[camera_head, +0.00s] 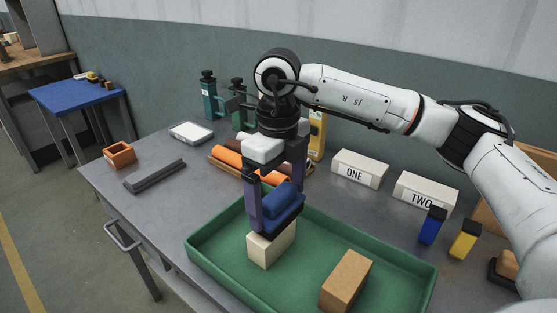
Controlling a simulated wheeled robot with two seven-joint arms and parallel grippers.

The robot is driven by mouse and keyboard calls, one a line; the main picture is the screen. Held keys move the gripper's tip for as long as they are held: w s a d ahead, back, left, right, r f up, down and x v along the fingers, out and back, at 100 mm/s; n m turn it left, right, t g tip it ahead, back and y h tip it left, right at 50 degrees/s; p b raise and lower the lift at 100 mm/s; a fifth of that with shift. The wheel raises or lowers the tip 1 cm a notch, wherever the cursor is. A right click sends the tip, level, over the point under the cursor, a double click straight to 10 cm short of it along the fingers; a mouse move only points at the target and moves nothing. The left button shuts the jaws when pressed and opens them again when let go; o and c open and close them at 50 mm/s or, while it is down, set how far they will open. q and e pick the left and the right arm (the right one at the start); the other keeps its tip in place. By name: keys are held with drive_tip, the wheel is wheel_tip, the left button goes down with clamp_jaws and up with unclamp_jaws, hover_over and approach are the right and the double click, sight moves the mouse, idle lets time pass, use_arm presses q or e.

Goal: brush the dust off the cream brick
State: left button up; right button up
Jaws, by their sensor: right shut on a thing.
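The cream brick (270,248) stands in the green tray (207,244), toward the tray's back left. My right gripper (272,206) points down above it and is shut on a blue-topped brush (284,205). The brush's dark lower part is right at the top of the cream brick; I cannot tell whether it touches. Dust on the brick is too small to make out. My left gripper is not in view.
A tan brick (345,282) lies in the tray at right. Blue (432,227) and yellow (464,240) blocks stand right. A grey bar (155,176) and orange box (119,154) lie left.

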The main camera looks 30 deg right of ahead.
wheel_tip(320, 180, up, 4)
drive_tip(key=shift+a+p, duration=0.1)
drive_tip(key=shift+p, duration=0.7)
wheel_tip(320, 180, up, 2)
drive_tip(key=shift+r+p, duration=0.1)
drive_tip(key=shift+p, duration=0.7)
drive_tip(key=shift+r+p, duration=0.55)
drive_tip(key=shift+r, duration=0.25)
